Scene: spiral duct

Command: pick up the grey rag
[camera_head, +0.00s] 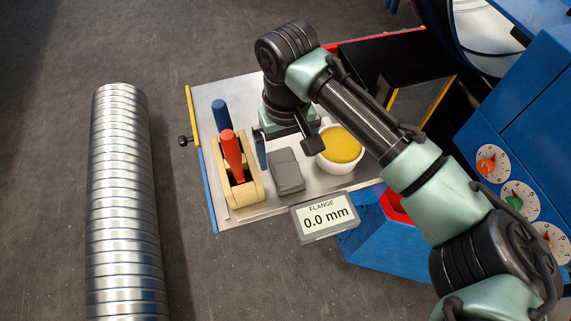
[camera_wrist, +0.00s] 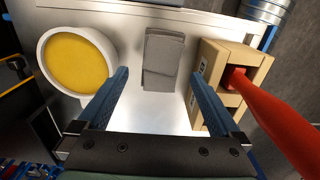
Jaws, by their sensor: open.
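The grey rag (camera_head: 286,172) lies folded on a metal tray, between a wooden holder and a white cup. It also shows in the wrist view (camera_wrist: 162,60), at the upper middle, lying flat. My gripper (camera_head: 288,138) is above the tray, just behind the rag in the head view. In the wrist view my gripper (camera_wrist: 158,80) has its two blue fingers spread wide. The rag shows between and beyond the fingertips, and nothing is held. Whether the fingers are level with the rag in height, I cannot tell.
The wooden holder (camera_head: 242,191) with a red-handled tool (camera_head: 232,153) stands close left of the rag. The white cup of yellow stuff (camera_head: 340,146) stands close right. A display box (camera_head: 325,217) is at the tray's (camera_head: 205,118) front. A spiral duct (camera_head: 122,200) lies left.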

